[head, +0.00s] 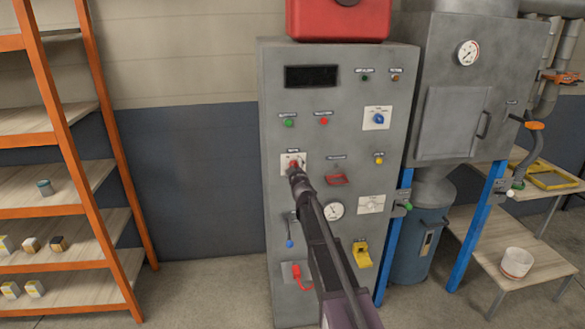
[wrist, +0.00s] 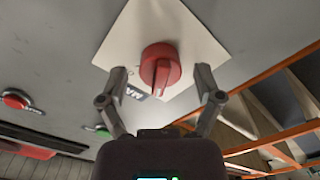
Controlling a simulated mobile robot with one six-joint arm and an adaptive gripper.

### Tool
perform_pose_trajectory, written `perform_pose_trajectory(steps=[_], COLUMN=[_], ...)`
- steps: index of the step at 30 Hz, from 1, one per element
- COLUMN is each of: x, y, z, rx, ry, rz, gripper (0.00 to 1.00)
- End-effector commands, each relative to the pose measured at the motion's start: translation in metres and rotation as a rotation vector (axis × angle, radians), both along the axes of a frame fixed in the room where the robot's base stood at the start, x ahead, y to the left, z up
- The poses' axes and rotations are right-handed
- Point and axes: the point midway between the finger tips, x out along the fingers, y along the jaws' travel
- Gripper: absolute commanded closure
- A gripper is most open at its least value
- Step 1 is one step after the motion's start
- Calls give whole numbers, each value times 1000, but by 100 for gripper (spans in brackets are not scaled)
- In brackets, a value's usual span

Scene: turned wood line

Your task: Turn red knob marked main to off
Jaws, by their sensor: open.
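The red knob (wrist: 160,68) sits on a pale square plate (wrist: 140,35) on the grey cabinet front. A label reading "MA…" shows partly beside it in the wrist view. In the head view the plate (head: 284,164) is partly hidden by my gripper (head: 295,168), and little of the knob shows. In the wrist view my gripper (wrist: 163,85) is open, with one finger on each side of the knob. Gaps show between the fingers and the knob; I cannot tell how deep the fingers reach around it.
The grey cabinet (head: 335,100) carries a blue knob (head: 379,118), green button (head: 289,122), red button (head: 324,121), gauge (head: 333,211), red cover (head: 337,179) and yellow switch (head: 362,255). An orange shelf rack (head: 62,130) stands left; a red box (head: 335,22) sits on top.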

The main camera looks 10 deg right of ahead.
Motion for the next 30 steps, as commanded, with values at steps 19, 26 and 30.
perform_pose_trajectory(steps=[19,26,30], x=[-48,-86,-104], y=[0,0,0], z=[0,0,0], rx=[0,0,0], ry=[0,-1,-1], rz=[0,-1,-1], gripper=[16,16,16])
